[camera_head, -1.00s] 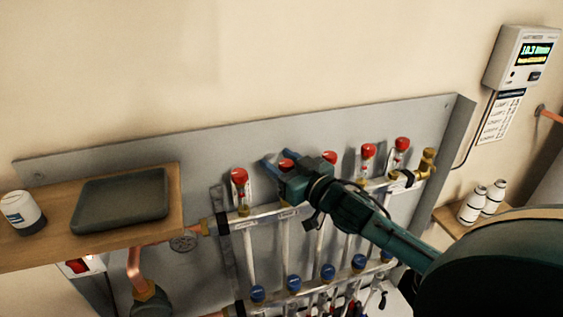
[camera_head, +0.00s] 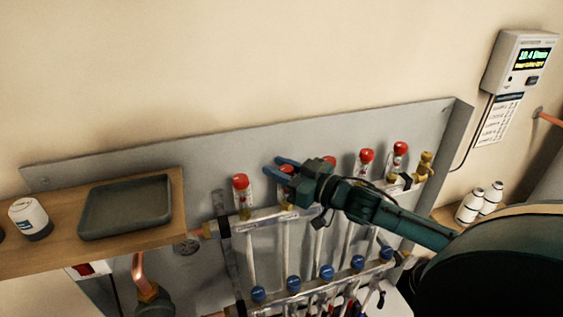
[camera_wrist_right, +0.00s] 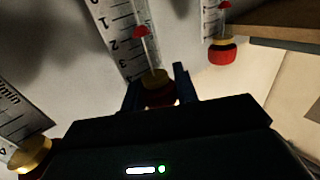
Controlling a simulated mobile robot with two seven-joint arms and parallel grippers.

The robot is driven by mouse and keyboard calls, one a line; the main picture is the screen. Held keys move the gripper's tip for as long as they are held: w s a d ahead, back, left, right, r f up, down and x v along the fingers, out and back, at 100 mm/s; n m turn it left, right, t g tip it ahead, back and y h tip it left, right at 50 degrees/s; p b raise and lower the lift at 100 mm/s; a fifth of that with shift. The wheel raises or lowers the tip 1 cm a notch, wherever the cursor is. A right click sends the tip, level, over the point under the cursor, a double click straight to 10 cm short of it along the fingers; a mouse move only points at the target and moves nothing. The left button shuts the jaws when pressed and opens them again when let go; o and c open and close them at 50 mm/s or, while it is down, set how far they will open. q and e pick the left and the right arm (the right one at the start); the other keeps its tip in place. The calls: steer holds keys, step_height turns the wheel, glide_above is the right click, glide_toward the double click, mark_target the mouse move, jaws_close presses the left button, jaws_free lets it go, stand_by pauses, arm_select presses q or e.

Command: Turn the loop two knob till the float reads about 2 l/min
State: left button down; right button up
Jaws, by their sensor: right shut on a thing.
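The loop two knob is the second red-capped one from the left in the head view (camera_head: 287,170), on top of its flow tube. My right gripper (camera_head: 284,167) is at it with blue fingers. In the right wrist view the fingers (camera_wrist_right: 157,92) are shut around the dark red knob (camera_wrist_right: 160,90), mostly hidden by the gripper. The scaled tube is tilted there, and its red float (camera_wrist_right: 140,32) sits roughly level with the 2 mark. My left gripper is not in view.
The first red knob (camera_head: 240,182) stands just left; several others stand right. Blue caps (camera_head: 292,283) line the lower bar. A shelf (camera_head: 70,250) at left holds a grey tray (camera_head: 90,228) and a white jar (camera_head: 28,215). A wall meter (camera_head: 520,62) with a lit display hangs at upper right.

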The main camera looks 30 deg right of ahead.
steer(key=shift+y, duration=0.3)
steer(key=o, duration=1)
steer(key=shift+c, duration=0.2)
steer(key=shift+s+d+f, duration=0.15)
steer(key=shift+s+d, duration=0.05)
steer(key=shift+s, duration=0.3)
steer(key=v, duration=1.2)
steer(key=shift+r, duration=0.25)
